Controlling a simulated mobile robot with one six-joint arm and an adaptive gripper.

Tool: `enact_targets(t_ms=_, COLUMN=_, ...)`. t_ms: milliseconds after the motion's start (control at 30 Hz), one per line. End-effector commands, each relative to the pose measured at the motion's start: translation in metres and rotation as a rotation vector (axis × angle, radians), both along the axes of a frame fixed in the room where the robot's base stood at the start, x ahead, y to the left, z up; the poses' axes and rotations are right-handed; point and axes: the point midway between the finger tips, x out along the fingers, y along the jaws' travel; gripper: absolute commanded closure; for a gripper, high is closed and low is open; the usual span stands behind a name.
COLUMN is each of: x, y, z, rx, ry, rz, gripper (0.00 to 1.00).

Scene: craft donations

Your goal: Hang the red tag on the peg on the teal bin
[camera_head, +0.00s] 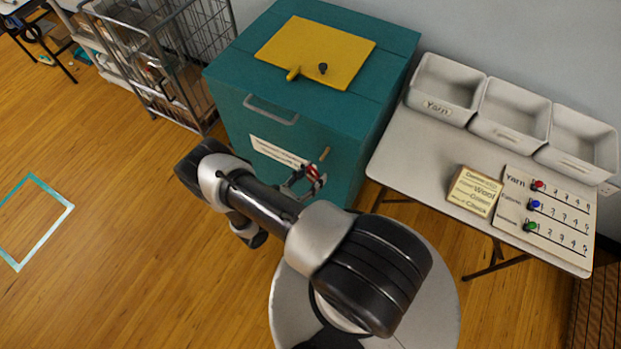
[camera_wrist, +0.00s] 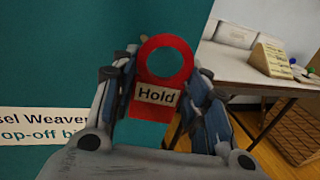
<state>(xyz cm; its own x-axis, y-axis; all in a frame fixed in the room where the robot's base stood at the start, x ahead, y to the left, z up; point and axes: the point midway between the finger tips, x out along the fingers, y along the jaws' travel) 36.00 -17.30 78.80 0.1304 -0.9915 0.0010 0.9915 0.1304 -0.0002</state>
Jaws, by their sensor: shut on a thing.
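The red tag (camera_wrist: 152,112) has a round ring at the top and a white label reading "Hold". My gripper (camera_wrist: 160,92) is shut on its lower part, with the ring standing up clear of the fingers. In the head view my gripper (camera_head: 305,181) holds the red tag (camera_head: 313,172) in front of the teal bin (camera_head: 240,120). The wooden peg (camera_head: 325,154) sticks out of the bin's front, just above and right of the tag. The tag looks apart from the peg.
The bin has a yellow lid (camera_head: 315,50), a grey handle (camera_head: 270,110) and a white label (camera_head: 276,152). A table (camera_head: 420,150) at right bears white trays (camera_head: 510,107), a cardboard sign (camera_head: 474,190) and a counter board (camera_head: 545,212). A wire cage (camera_head: 165,60) stands at left.

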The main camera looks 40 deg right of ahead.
Motion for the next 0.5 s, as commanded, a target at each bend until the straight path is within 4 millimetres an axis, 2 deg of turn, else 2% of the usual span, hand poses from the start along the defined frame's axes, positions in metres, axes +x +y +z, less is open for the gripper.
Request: enact_targets(t_ms=500, x=0.012, y=-0.029, z=-0.003, rx=0.0, ry=-0.001, rz=-0.003, gripper=0.7)
